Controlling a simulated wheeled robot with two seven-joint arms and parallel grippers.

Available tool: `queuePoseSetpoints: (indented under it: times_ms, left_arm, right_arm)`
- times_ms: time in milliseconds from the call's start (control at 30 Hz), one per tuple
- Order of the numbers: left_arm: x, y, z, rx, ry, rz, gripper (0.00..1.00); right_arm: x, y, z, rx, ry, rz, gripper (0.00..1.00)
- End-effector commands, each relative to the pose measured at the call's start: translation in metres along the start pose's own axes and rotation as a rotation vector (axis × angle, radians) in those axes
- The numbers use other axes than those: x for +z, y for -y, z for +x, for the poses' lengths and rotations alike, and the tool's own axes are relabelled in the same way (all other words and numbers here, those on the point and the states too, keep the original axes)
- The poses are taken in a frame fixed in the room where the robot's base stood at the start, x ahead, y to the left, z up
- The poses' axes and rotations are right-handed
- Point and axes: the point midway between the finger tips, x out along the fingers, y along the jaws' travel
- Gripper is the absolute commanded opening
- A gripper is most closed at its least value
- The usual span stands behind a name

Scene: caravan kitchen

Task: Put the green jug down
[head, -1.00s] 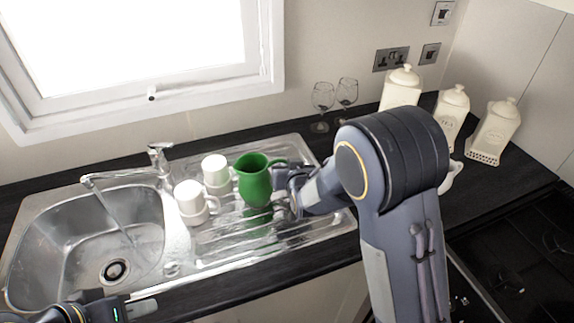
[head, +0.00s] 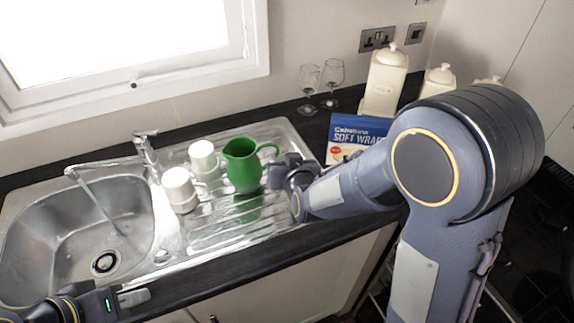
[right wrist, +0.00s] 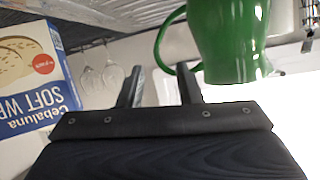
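The green jug (head: 243,168) stands upright on the ribbed steel drainer (head: 215,232), right of two white mugs. Its handle points right, towards my right gripper (head: 282,172). In the right wrist view the jug (right wrist: 228,35) is at the top, with its handle curving down near the fingertips of my right gripper (right wrist: 160,80). The two fingers are spread apart with nothing clamped between them. I cannot tell whether one touches the handle. My left gripper (head: 135,298) is at the bottom left, in front of the sink, away from the jug; its finger opening is not clear.
Two white mugs (head: 204,158) (head: 180,188) stand close left of the jug. The sink basin (head: 85,235) and tap (head: 145,150) are further left.

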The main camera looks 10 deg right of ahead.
Motion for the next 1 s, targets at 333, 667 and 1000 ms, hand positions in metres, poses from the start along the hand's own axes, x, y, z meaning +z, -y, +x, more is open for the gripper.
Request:
queuePoseSetpoints:
  times_ms: [333, 667, 1000]
  left_arm:
    - [-0.002, -0.001, -0.003, 0.0, 0.0, 0.0, 0.3]
    - [-0.002, -0.001, -0.003, 0.0, 0.0, 0.0, 0.3]
    - [-0.002, -0.001, -0.003, 0.0, 0.0, 0.0, 0.3]
  right_arm:
    - [0.0, 0.0, -0.034, 0.001, -0.001, 0.0, 0.32]
    - [0.009, -0.02, -0.063, -0.077, 0.184, 0.181, 0.32]
    - [0.029, -0.058, -0.211, -0.214, 0.523, 0.305, 0.32]
